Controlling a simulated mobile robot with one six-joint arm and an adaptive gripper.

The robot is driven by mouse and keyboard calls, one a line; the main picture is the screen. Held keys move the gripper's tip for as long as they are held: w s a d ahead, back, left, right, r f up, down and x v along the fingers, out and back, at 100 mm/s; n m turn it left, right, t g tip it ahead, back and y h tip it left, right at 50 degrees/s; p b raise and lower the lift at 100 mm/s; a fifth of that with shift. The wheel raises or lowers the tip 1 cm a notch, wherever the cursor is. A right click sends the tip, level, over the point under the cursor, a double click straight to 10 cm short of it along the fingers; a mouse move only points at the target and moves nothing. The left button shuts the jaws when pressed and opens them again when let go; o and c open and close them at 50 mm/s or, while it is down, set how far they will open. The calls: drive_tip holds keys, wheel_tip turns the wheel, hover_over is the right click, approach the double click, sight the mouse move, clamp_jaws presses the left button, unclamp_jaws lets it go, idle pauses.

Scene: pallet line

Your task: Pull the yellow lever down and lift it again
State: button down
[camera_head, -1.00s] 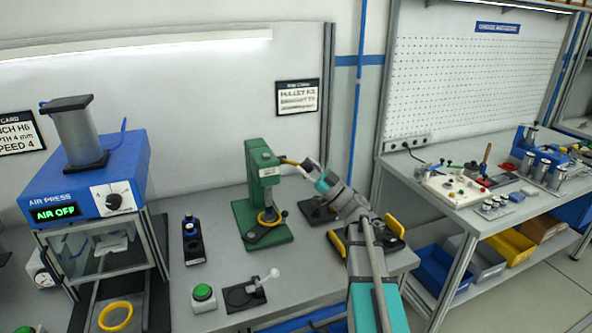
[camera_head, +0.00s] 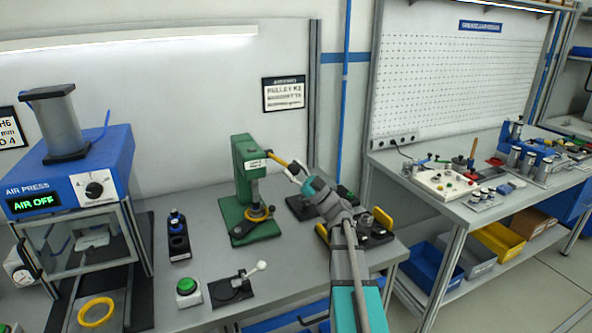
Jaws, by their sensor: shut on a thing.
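The green press (camera_head: 243,190) stands upright on the bench left of my arm. Its yellow lever (camera_head: 278,160) sticks out to the right from the top of the press and slopes down a little toward my gripper. My gripper (camera_head: 293,169) is shut on the outer part of the yellow lever. The fingers are small in this view and hide the lever's outer end. A yellow ring (camera_head: 258,213) sits low on the press, under its ram.
The air press (camera_head: 70,175), reading AIR OFF, stands at the left. A green button (camera_head: 187,287) and a white-knobbed lever (camera_head: 257,268) sit in front. A black fixture with yellow handles (camera_head: 383,218) is close to my arm. A second bench (camera_head: 440,215) stands right.

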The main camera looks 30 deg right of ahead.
drive_tip(key=shift+s+a+f, duration=0.15)
drive_tip(key=shift+a+f, duration=0.05)
drive_tip(key=shift+c, duration=1.3)
unclamp_jaws()
drive_tip(key=shift+o, duration=0.5)
drive_tip(key=shift+d, duration=0.1)
